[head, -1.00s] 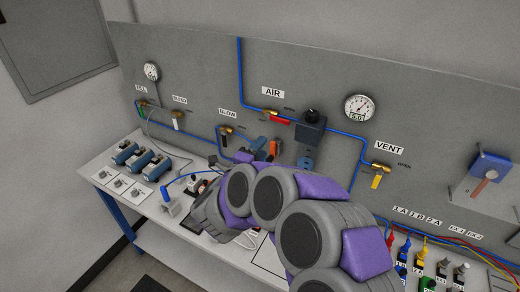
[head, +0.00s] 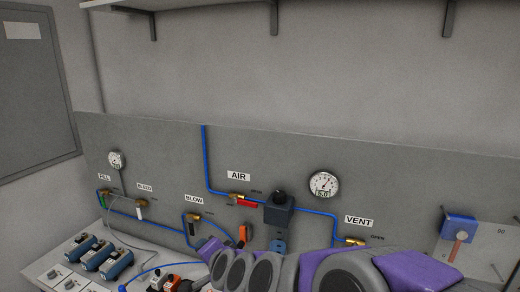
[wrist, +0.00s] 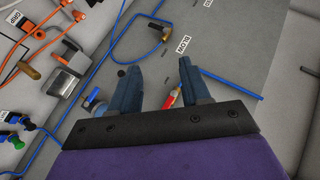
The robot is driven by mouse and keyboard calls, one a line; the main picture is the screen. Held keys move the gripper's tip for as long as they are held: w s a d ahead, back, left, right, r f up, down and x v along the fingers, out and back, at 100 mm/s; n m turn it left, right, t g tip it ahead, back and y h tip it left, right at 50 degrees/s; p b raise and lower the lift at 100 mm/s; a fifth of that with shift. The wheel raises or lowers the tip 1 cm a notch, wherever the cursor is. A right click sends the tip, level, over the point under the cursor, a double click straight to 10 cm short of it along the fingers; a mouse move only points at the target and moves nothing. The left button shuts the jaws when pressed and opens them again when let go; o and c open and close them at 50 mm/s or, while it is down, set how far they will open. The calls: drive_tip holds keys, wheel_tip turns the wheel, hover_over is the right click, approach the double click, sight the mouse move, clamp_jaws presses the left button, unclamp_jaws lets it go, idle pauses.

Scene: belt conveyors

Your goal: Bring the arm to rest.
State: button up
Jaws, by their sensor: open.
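My arm (head: 325,272), grey and purple, reaches from the lower right across the bottom of the head view, in front of the panel. In the wrist view my gripper (wrist: 160,66) is open, its two dark blue fingers apart. No object is held between them. The panel's grey face and the BLOW label (wrist: 183,43) show beyond the fingertips. A red and yellow part (wrist: 173,98) shows behind the right finger. Whether anything touches the fingers is hard to tell.
The panel carries blue tubing, valves, an upright gauge (head: 323,184) and a blue-and-red lever box (head: 460,228). A shelf (head: 200,5) with brackets hangs above. The wall between is bare.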

drive_tip(key=s+d+f+n+g+h+b, duration=0.1)
drive_tip(key=s+d+f+n+g+h, duration=0.1)
drive_tip(key=s+d, duration=0.7)
drive_tip(key=s+d+f+n+g+h, duration=0.2)
drive_tip(key=s+d+f+g, duration=0.3)
drive_tip(key=s, duration=1)
drive_tip(key=s+d+f+n+g+h+b, duration=0.1)
drive_tip(key=s+d+g, duration=0.4)
drive_tip(key=s+d, duration=0.6)
wheel_tip(320, 180, down, 2)
drive_tip(key=shift+s+d+f+n+h+b, duration=0.2)
drive_tip(key=shift+s+d+n+h+b, duration=0.15)
drive_tip(key=shift+d+n+h, duration=0.55)
